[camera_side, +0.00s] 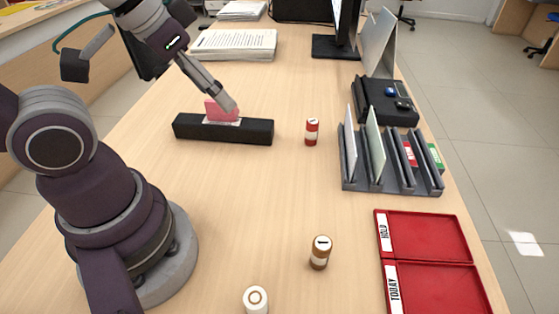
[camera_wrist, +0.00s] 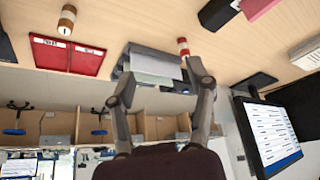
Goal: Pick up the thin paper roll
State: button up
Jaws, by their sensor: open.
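Three small upright rolls stand on the counter: a red one with a white band (camera_side: 312,131) near the middle, a brown one with a white band (camera_side: 320,252) nearer the front, and a white one with a brown ring on top (camera_side: 256,299) at the front edge of the picture. I cannot tell from size which is the thin paper roll. My gripper (camera_side: 230,103) is open and empty, near a pink block in a black holder, left of the red roll. The wrist view shows its spread fingers (camera_wrist: 160,75), with the red roll (camera_wrist: 183,46) beyond the right finger and the brown roll (camera_wrist: 67,18) at upper left.
The black holder (camera_side: 190,127) carries the pink block (camera_side: 215,108). A grey file sorter (camera_side: 360,182) stands right of the red roll, red trays (camera_side: 430,240) at front right. Paper stacks (camera_side: 235,45) and a monitor (camera_side: 345,20) are behind. The counter between the rolls is clear.

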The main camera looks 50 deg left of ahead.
jog(key=shift+o, duration=0.6)
jog(key=n+g, duration=0.6)
jog(key=n, duration=0.7)
send_near(256, 298)
jog(key=shift+a+f, duration=0.45)
jog(key=shift+a, duration=0.15)
jog(key=f, duration=0.6)
jog(key=d+f, duration=0.1)
jog(key=f, duration=0.3)
jog(key=shift+s+f, duration=0.1)
jog(key=shift+s, duration=0.1)
jog(key=c, duration=0.9)
jog(key=shift+d, duration=0.1)
